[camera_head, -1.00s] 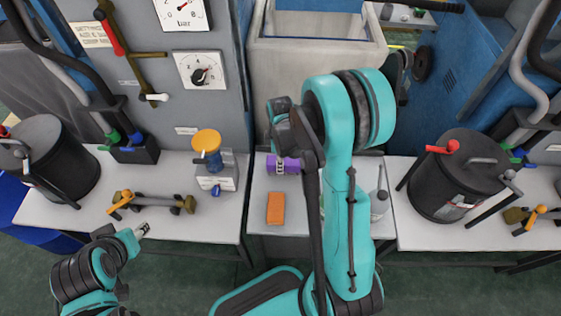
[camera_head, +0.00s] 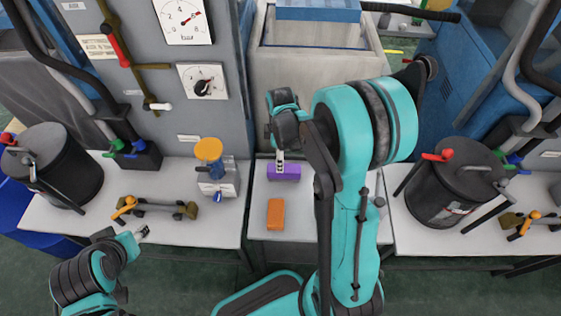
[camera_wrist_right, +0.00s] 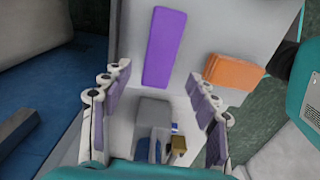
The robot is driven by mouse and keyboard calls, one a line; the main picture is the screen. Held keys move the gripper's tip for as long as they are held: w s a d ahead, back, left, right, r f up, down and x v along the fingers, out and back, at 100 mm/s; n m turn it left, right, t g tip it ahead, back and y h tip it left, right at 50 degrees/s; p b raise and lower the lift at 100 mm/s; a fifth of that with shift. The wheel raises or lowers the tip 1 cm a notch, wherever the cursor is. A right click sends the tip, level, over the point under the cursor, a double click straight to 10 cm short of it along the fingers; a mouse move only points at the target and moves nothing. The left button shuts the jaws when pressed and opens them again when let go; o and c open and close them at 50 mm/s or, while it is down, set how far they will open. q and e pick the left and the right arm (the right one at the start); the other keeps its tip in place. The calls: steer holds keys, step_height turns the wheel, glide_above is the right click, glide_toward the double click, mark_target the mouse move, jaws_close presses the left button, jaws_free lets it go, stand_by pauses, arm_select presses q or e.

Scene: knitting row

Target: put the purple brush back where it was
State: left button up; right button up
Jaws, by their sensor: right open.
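The purple brush (camera_head: 284,172) is a block lying on the middle white table (camera_head: 283,246), near its back edge. In the right wrist view the purple brush (camera_wrist_right: 164,47) lies beyond the fingertips. My right gripper (camera_head: 280,162) is above the brush's back edge in the head view. In the right wrist view my right gripper (camera_wrist_right: 159,75) is open with its fingers spread wide, and nothing is held between them. My left gripper (camera_head: 142,233) is at the front of the left table; its jaws are too small to read.
An orange block (camera_head: 275,214) lies in front of the purple brush. A grey box with a yellow-topped blue part (camera_head: 216,180) stands to the left. Black drums (camera_head: 52,168) (camera_head: 455,185) stand on the side tables. A grey basin (camera_head: 315,75) is behind.

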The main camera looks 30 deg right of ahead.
steer(key=s+a+r+m+t, duration=0.3)
steer(key=s+a+r+m, duration=0.1)
steer(key=r, duration=0.4)
steer(key=s+a+r+m+t+p, duration=0.1)
steer(key=s+a+r+m+t, duration=0.3)
steer(key=s+r+m, duration=0.3)
steer(key=shift+s+a+r+m, duration=0.35)
steer(key=shift+a+r, duration=0.25)
steer(key=shift+a, duration=0.2)
